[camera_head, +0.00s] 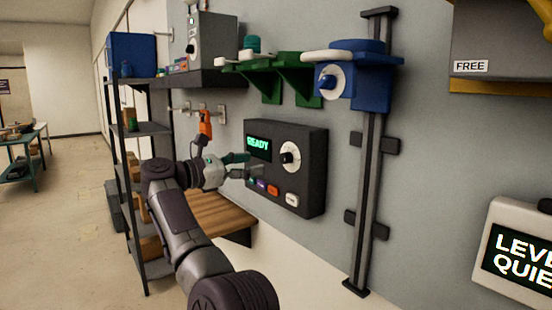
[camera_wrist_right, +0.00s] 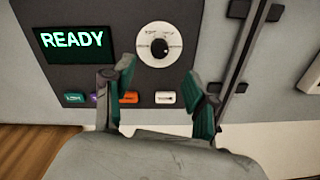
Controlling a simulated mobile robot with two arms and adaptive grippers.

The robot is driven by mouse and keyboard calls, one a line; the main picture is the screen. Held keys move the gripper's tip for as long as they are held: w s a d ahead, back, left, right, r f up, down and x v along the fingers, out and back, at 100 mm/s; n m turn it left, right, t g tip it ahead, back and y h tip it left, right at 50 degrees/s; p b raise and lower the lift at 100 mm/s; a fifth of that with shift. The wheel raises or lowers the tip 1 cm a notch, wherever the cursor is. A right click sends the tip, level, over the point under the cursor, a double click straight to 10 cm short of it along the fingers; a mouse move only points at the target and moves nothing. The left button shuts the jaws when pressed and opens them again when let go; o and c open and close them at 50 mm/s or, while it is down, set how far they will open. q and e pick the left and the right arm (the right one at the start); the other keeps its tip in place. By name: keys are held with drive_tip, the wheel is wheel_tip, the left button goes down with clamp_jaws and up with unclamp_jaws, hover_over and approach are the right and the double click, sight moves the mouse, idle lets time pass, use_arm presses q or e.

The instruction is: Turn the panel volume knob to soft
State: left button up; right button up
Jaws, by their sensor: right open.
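A dark wall panel (camera_head: 310,190) carries a lit screen (camera_head: 258,148) reading READY. The volume knob (camera_head: 290,156) is a dark knob on a round white dial, right of the screen. It also shows in the wrist view (camera_wrist_right: 159,47), where the dial lettering is too small to read. My right gripper (camera_head: 242,165) is open and empty in front of the panel, left of the knob in the head view. In the wrist view its two teal-padded fingers (camera_wrist_right: 160,88) are spread below the knob, apart from it. My left gripper is not in view.
A row of small buttons (camera_head: 272,190) lies under the screen and dial. A vertical rail (camera_head: 368,190) with a blue dial bracket (camera_head: 357,78) stands right of the panel. A white display (camera_head: 515,255), cut off, reads "LEVE QUIE". Dark shelves (camera_head: 140,133) stand at left.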

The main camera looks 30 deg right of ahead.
sight(283, 158)
drive_tip(key=d+p, duration=0.1)
drive_tip(key=d, duration=0.3)
drive_tip(key=d+p, duration=0.1)
drive_tip(key=d, duration=0.4)
drive_tip(key=shift+w+d+r, duration=0.1)
drive_tip(key=shift+w+d, duration=0.1)
drive_tip(key=shift+d, duration=0.3)
drive_tip(key=shift+c, duration=0.2)
clamp_jaws()
